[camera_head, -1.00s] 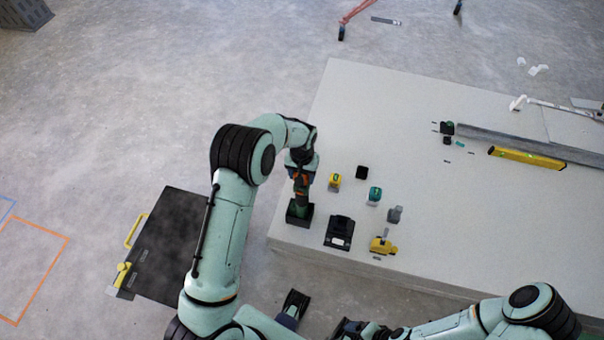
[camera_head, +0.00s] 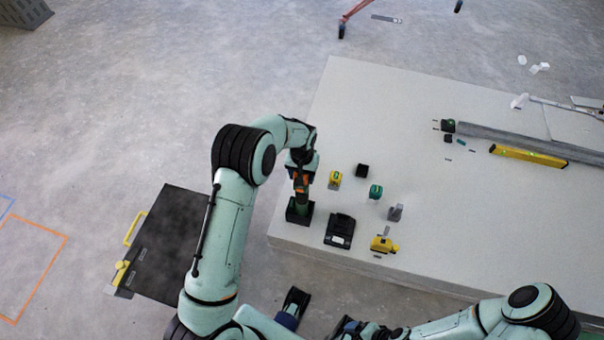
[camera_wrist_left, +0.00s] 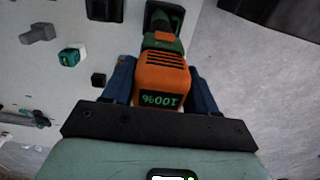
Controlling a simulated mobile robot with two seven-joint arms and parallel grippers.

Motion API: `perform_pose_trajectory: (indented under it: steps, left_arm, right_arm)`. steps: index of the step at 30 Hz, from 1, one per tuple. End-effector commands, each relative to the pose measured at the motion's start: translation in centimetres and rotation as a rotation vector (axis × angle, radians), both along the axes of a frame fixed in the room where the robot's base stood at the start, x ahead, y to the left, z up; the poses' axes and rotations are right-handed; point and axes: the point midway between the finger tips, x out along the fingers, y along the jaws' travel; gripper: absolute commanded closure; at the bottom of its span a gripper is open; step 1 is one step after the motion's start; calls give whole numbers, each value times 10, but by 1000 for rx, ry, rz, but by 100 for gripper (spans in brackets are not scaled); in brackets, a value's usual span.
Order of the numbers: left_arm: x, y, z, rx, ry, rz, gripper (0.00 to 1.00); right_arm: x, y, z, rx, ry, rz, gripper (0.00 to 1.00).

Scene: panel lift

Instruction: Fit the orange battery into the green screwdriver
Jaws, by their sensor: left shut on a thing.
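The green screwdriver (camera_head: 302,204) stands upright in a black square holder (camera_head: 293,216) at the left edge of the table. My left gripper (camera_head: 301,178) is above it and shut on the orange battery (camera_wrist_left: 162,82), whose end reads 100% in the left wrist view. The battery lies in line with the green screwdriver body (camera_wrist_left: 162,44), right against its end. I cannot tell whether it is fully seated. The contact is partly hidden by the gripper and battery. My right arm comes in at the lower right; its gripper (camera_head: 347,327) is cut by the bottom edge, and its jaws are unclear.
On the table beside the holder are a black charger-like block (camera_head: 340,230), a yellow battery-like block (camera_head: 335,179), a teal one (camera_head: 375,192), a grey one (camera_head: 396,212), a black one (camera_head: 362,170) and a yellow tool (camera_head: 383,244). A yellow level (camera_head: 528,156) lies farther right.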

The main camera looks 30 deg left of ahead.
Motion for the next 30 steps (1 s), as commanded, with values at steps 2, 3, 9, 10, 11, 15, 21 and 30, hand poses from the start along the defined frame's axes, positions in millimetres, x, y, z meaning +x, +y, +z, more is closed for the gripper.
perform_pose_trajectory:
  steps: [2, 3, 9, 10, 11, 15, 21, 30]
  left_arm:
    - [1, 0, 1, 0, -2, 0, 79]
    - [1, 0, 1, 0, -2, 0, 79]
    - [1, 0, 1, 0, -2, 0, 79]
    - [1, 0, 1, 0, -2, 0, 79]
    - [1, 0, 1, 0, -2, 0, 79]
    - [0, 0, 1, 0, -1, 0, 12]
    - [0, 0, 0, 0, 1, 0, 12]
    - [1, 0, 30, 0, -4, 0, 12]
  right_arm:
    - [0, 0, 0, 0, 0, 0, 12]
    - [0, 0, 0, 0, 0, 0, 12]
    - [0, 0, 0, 0, 0, 0, 12]
    - [0, 0, 0, 0, 0, 0, 12]
    - [0, 0, 0, 0, 0, 0, 12]
    - [0, 0, 0, 0, 0, 0, 12]
    - [0, 0, 0, 0, 0, 0, 12]
    - [0, 0, 2, 0, 0, 0, 12]
